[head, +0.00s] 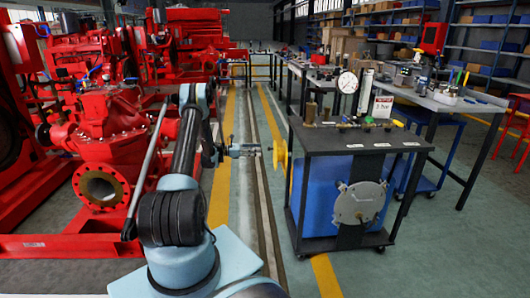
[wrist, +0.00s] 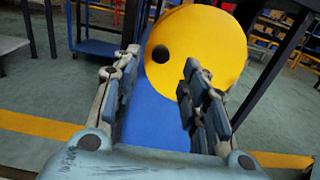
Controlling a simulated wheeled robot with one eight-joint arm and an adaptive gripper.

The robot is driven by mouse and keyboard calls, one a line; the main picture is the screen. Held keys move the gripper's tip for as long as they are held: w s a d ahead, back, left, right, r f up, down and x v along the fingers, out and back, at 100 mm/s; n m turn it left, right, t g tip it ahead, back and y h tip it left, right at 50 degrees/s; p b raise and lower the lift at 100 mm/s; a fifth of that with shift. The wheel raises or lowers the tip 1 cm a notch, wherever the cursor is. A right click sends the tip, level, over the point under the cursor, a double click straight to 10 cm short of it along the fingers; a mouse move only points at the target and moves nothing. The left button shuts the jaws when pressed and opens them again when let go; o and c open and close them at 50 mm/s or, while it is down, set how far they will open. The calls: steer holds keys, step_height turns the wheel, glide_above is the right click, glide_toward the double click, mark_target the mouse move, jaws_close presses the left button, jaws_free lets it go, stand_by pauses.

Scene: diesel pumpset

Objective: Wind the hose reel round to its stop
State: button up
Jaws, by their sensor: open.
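The hose reel shows as a yellow disc (head: 281,152) on the left side of a blue cart (head: 318,195) in the head view, seen nearly edge-on. In the wrist view the yellow disc (wrist: 215,45) faces me, with a dark round knob or hole (wrist: 161,54) near its left edge; I cannot tell which. My gripper (head: 267,149) points right toward the disc, just left of it. In the wrist view my gripper (wrist: 161,64) is open, its fingers on either side of the dark round spot. The right finger hides part of the disc. Contact is not clear.
A pressure gauge (head: 347,82) and a small sign (head: 382,106) stand on the dark cart top. A round grey cover (head: 360,203) is on its front. Red pumps (head: 105,140) stand left. The floor aisle (head: 247,105) is clear.

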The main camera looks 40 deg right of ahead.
steer(key=shift+x, duration=2.95)
jaws_close()
